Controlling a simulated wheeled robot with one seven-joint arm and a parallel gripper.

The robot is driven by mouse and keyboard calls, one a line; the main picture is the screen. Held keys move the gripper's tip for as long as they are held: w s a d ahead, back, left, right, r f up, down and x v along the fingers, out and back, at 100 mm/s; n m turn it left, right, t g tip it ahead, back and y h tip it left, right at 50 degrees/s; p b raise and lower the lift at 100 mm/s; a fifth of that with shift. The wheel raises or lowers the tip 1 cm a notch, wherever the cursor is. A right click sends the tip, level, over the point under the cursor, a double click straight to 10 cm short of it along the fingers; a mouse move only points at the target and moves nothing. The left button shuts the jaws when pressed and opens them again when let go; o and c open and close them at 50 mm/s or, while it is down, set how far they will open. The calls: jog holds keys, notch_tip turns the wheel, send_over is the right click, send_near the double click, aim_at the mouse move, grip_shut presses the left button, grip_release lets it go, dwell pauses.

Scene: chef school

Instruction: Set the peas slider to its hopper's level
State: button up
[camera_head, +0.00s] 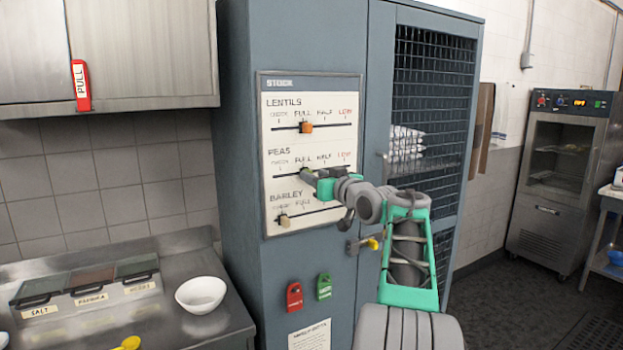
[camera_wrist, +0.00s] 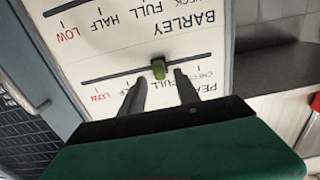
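The stock board (camera_head: 312,84) on the blue-grey cabinet has three slider rows: lentils, peas and barley. The peas slider's green knob (camera_wrist: 158,68) shows in the wrist view, on its dark track near the FULL mark; its exact alignment is hard to tell. My gripper (camera_wrist: 157,84) is open, its two dark fingers on either side of the knob, tips close to the board. I cannot tell whether they touch the knob. In the head view my gripper (camera_head: 309,176) is at the peas row and hides the knob there. No hopper level can be read.
The orange lentils knob (camera_head: 306,127) sits near FULL, and the pale barley knob (camera_head: 284,220) near CHECK. White sacks (camera_head: 405,143) show behind the cabinet's mesh door (camera_head: 432,85). A white bowl (camera_head: 201,294) stands on the left counter.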

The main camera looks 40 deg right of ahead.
jog(key=s, duration=0.3)
jog(key=s+b, duration=0.1)
jog(key=s, duration=0.1)
jog(key=shift+a, duration=0.35)
